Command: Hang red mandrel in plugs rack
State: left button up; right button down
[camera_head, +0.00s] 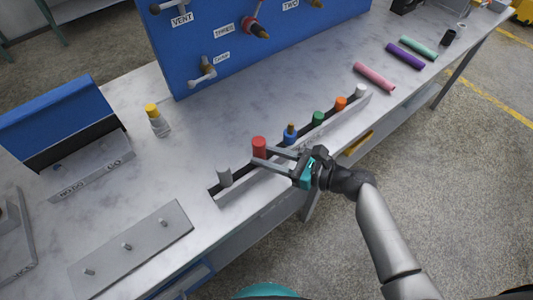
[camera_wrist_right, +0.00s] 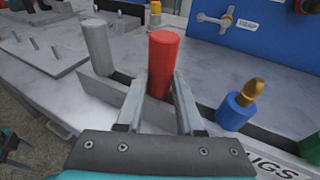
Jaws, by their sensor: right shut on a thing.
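The red mandrel (camera_head: 259,147) stands upright at the plugs rack (camera_head: 250,190), between a grey cylinder (camera_head: 224,177) and a blue plug with a brass tip (camera_head: 290,133). My right gripper (camera_head: 262,157) is shut on it, reaching from the rack's front side. In the right wrist view the red mandrel (camera_wrist_right: 162,62) rises between the two fingers (camera_wrist_right: 157,100), and its lower end is partly hidden by them. I cannot tell whether its foot rests in the rack. The rack's lettering shows partly as "UGS" in the wrist view.
Green (camera_head: 318,118), orange (camera_head: 341,103) and white (camera_head: 360,90) plugs stand further along the rack. A blue hose board (camera_head: 250,50) is behind. A pegged plate (camera_head: 130,245) and a NO GO/GO box (camera_head: 65,130) lie left. Coloured cylinders (camera_head: 374,77) lie right.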

jog(key=shift+f, duration=0.25)
jog(key=shift+c, duration=2.3)
grip_release()
jog(key=v, duration=1.5)
jog(key=shift+p, duration=0.45)
jog(key=shift+d+r, duration=0.1)
